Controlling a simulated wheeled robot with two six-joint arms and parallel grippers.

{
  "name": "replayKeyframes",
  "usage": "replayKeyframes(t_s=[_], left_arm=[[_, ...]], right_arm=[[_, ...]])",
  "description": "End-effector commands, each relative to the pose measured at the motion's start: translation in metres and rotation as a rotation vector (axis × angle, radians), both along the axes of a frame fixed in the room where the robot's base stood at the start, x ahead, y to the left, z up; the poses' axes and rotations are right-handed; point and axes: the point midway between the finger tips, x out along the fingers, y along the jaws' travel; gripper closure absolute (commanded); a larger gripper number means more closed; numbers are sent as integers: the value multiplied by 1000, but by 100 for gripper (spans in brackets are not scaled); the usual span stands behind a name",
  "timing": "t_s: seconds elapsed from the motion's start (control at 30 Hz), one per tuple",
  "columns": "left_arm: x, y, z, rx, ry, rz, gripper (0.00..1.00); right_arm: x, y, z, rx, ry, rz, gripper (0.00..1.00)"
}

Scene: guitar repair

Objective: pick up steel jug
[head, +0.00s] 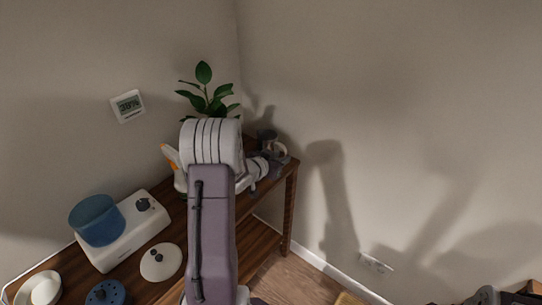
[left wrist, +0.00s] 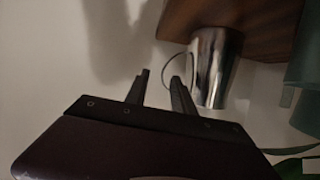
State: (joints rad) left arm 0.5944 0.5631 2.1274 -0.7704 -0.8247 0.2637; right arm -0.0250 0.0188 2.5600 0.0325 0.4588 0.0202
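The steel jug (left wrist: 212,65) is a shiny metal vessel with a thin handle loop on its left in the left wrist view. It stands on the brown wooden table, which looks upside down there. In the head view the jug (head: 267,138) is small and partly hidden at the table's far right corner, beyond my left arm. My left gripper (left wrist: 160,77) is open and empty, its two dark fingers apart. The jug lies just right of the fingers in the wrist view, and the right finger overlaps the handle area. I cannot tell whether they touch.
A green plant (head: 205,98) stands at the back, by the wall. Along the table (head: 175,208) are a white appliance (head: 123,236) with a blue bowl (head: 97,221), a white lid (head: 160,263) and a blue disc (head: 106,293). A teal object (left wrist: 304,62) is right of the jug.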

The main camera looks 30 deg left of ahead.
Motion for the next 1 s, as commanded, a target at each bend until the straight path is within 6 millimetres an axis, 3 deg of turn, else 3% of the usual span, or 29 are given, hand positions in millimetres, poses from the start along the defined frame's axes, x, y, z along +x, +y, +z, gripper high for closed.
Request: replayKeyframes(t_s=[0.13,0.37,0.6,0.87,0.9,1.0], left_arm=[[23,-1,-10,1,0,-5,70],[35,0,-14,0,1,-1,70],[73,5,-30,1,1,-3,70],[80,5,-31,-1,0,-2,70],[80,5,-31,0,0,-2,73],[80,5,-32,0,1,-2,100]], right_arm=[[0,0,-3,0,0,0,60],[0,0,-4,0,0,0,60],[0,0,-9,0,0,0,60],[0,0,-9,0,0,0,60],[0,0,-9,0,0,0,60],[0,0,-9,0,0,0,60]])
